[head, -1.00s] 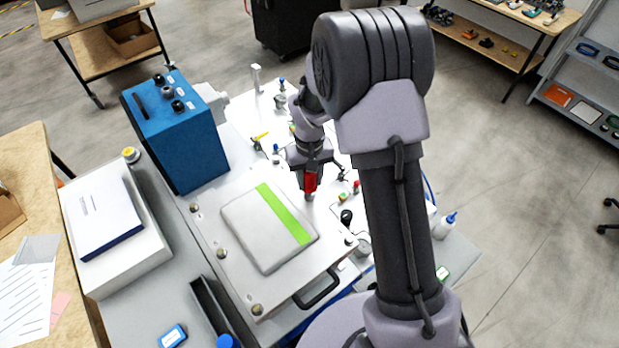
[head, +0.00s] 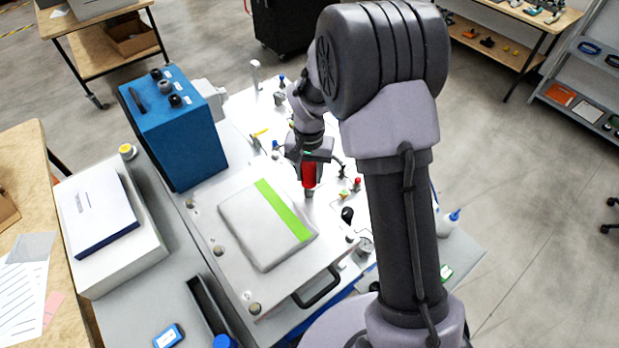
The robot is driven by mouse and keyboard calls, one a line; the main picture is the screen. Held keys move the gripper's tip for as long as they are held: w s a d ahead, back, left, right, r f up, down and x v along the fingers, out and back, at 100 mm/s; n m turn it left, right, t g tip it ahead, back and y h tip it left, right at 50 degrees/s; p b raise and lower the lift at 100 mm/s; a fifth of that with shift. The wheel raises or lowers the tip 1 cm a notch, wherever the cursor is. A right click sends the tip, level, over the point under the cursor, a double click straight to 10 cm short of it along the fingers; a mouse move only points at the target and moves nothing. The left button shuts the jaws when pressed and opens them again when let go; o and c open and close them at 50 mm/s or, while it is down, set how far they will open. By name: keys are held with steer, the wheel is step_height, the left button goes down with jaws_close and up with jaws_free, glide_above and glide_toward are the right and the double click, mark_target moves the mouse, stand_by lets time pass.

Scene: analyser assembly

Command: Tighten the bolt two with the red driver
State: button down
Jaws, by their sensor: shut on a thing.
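The red driver (head: 309,176) stands about upright, with its lower end at the far right corner of the silver plate (head: 226,272). My gripper (head: 311,160) is shut on the upper part of the red driver, above that corner. The bolt under the driver is hidden, so I cannot tell how it sits.
A grey cover with a green stripe (head: 283,210) lies on the plate. A blue box (head: 175,135) stands at the left. Small knobs (head: 347,214) and fittings crowd the right of the driver. A black handle (head: 318,289) juts from the plate's front.

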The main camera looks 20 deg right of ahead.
steer(key=m+b, duration=0.1)
steer(key=m, duration=0.1)
steer(key=m+b, duration=0.1)
steer(key=m, duration=0.1)
steer(key=m+b, duration=0.1)
steer(key=m, duration=0.1)
steer(key=shift+f, duration=0.3)
steer(key=m+b, duration=0.3)
steer(key=m, duration=0.2)
steer(key=shift+m+b, duration=0.3)
steer(key=shift+m, duration=0.1)
steer(key=c, duration=1.3)
jaws_free()
steer(key=shift+r+m, duration=0.1)
steer(key=shift+m, duration=0.5)
steer(key=shift+c, duration=0.2)
steer(key=shift+o, duration=1.4)
steer(key=shift+r, duration=0.1)
steer(key=shift+c, duration=0.4)
jaws_close()
steer(key=shift+r, duration=0.1)
